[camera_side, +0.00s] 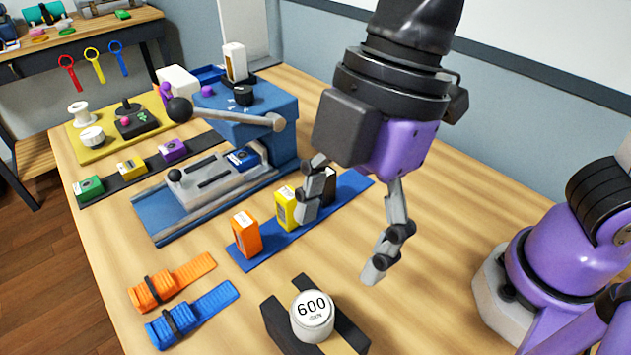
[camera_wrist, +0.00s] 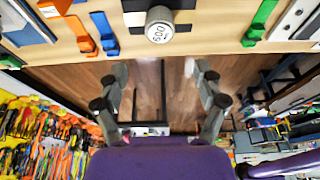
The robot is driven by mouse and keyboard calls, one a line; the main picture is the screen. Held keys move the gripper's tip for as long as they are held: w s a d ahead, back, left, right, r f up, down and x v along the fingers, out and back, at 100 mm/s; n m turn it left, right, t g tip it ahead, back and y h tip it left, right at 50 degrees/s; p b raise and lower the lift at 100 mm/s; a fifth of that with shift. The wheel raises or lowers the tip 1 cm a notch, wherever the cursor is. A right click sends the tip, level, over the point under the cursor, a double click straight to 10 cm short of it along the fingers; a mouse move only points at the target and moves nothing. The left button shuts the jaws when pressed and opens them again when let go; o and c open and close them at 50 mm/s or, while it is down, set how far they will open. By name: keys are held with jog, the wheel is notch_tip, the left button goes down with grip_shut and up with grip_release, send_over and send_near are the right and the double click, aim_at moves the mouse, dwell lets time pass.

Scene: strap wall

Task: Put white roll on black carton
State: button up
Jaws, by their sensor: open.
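A white spool-shaped roll (camera_side: 79,114) stands on a yellow mat at the far left of the table in the side view. A black carton (camera_side: 329,184) appears on the blue strip, beyond the yellow carton (camera_side: 286,207) and orange carton (camera_side: 246,234); my gripper's left finger partly hides it. My gripper (camera_side: 342,237) is open and empty, pointing down above the table, right of the blue strip. Its spread fingers also show in the wrist view (camera_wrist: 160,72). I cannot make out the white roll or black carton in the wrist view.
A white cylinder marked 600 (camera_side: 312,314) sits in a black cradle at the front; it also shows in the wrist view (camera_wrist: 159,25). A blue machine (camera_side: 250,115) with a lever stands behind. Orange (camera_side: 172,282) and blue straps (camera_side: 192,315) lie front left.

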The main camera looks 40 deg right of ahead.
jog(key=w+d+f+m+t+h, duration=0.1)
jog(key=w+d+m+t, duration=0.1)
jog(key=d+m, duration=0.7)
jog(key=w+d+f+m+t+h, duration=0.1)
jog(key=w+d+m+t+h, duration=0.1)
jog(key=d+m, duration=0.6)
jog(key=d+t, duration=0.1)
jog(key=d, duration=0.5)
jog(key=shift+w+m+t, duration=0.15)
jog(key=shift+m+t, duration=0.15)
jog(key=shift+m, duration=0.1)
